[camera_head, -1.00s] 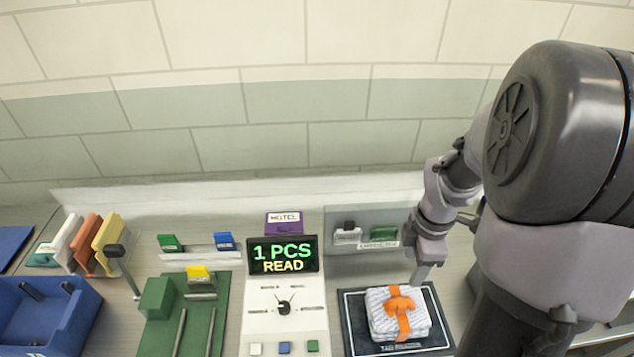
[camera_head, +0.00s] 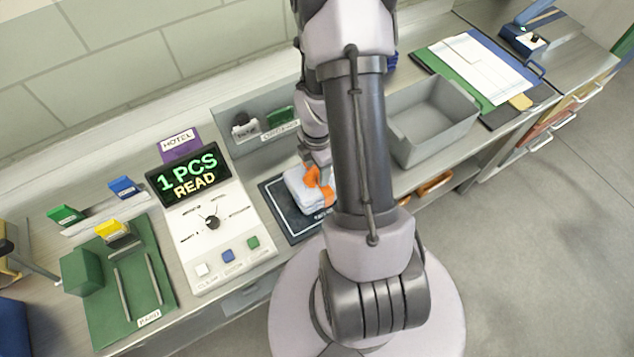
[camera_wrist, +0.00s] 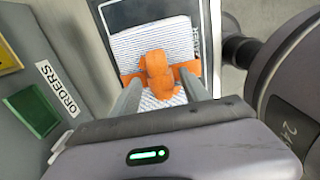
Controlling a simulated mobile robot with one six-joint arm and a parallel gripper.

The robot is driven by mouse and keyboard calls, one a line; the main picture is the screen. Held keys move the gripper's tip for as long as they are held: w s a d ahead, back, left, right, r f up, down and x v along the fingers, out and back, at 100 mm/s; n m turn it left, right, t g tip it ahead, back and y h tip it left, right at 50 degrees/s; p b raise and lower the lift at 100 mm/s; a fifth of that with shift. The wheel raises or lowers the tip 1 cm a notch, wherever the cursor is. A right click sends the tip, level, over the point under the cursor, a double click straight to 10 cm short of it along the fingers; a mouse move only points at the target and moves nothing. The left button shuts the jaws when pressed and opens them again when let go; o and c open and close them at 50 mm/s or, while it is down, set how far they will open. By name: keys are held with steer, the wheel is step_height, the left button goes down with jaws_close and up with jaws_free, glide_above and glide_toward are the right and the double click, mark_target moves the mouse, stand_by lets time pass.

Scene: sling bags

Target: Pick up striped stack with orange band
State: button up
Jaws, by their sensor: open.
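The striped stack (camera_head: 297,190) is a folded white bundle with fine stripes and an orange band (camera_head: 320,187) tied around it. It rests on the dark reader pad (camera_head: 281,211), and my arm partly covers it in the head view. In the wrist view the stack (camera_wrist: 150,42) lies just beyond my fingers, with its orange knot (camera_wrist: 158,72) between them. My gripper (camera_wrist: 160,88) is open, with one finger on each side of the knot. I cannot tell whether the fingers touch the stack.
A white console with a display (camera_head: 188,174) reading "1 PCS READ" stands left of the pad. A grey holder (camera_head: 240,104) with small cards is behind. A grey bin (camera_head: 432,115) is right of my arm. A green fixture (camera_head: 116,282) is at left.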

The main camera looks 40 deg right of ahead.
steer(key=shift+f, duration=0.35)
jaws_close()
stand_by(1.2)
